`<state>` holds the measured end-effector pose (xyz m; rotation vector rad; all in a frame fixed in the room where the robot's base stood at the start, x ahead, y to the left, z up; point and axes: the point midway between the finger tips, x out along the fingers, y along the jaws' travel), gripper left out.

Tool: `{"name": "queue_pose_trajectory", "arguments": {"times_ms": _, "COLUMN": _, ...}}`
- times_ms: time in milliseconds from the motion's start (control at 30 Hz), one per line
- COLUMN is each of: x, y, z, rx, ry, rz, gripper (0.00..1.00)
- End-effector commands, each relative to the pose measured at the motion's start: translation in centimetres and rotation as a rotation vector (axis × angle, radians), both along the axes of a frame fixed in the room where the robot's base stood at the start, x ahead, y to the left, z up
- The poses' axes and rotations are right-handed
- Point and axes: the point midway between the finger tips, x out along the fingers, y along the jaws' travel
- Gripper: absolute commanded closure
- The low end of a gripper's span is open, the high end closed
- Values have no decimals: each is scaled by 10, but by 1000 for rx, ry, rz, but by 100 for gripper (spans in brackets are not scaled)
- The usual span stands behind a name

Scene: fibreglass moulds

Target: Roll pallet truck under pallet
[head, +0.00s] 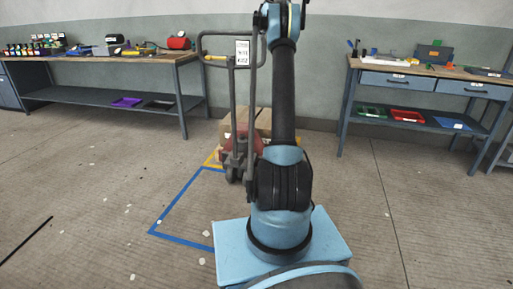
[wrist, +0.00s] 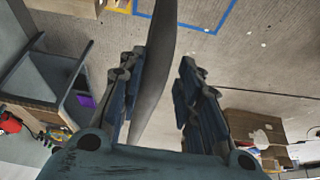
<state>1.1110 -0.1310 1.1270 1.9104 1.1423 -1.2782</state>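The pallet truck (head: 240,150) stands upright in the head view, just left of my arm, with a dark grey handle frame (head: 202,75) and a reddish lower body. Cardboard boxes (head: 262,118) show behind it. Their support, any pallet, and the truck's forks are hidden by the truck and my arm. In the wrist view my gripper (wrist: 162,62) is open. A grey curved bar (wrist: 158,70), seemingly part of the handle, passes between the fingers, close to the left finger and clear of the right one. Contact cannot be told. The gripper is not visible in the head view.
Blue floor tape (head: 180,203) and yellow tape (head: 211,157) mark an area around the truck. A workbench (head: 120,67) stands at the left and another bench (head: 425,75) at the right, against the wall. The floor at left and right front is mostly clear.

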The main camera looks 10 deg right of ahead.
Motion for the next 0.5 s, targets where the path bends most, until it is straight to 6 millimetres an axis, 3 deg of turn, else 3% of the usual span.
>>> {"name": "queue_pose_trajectory", "arguments": {"times_ms": 500, "x": -12, "y": 6, "z": 40, "rx": 0, "ry": 1, "rz": 0, "gripper": 70}}
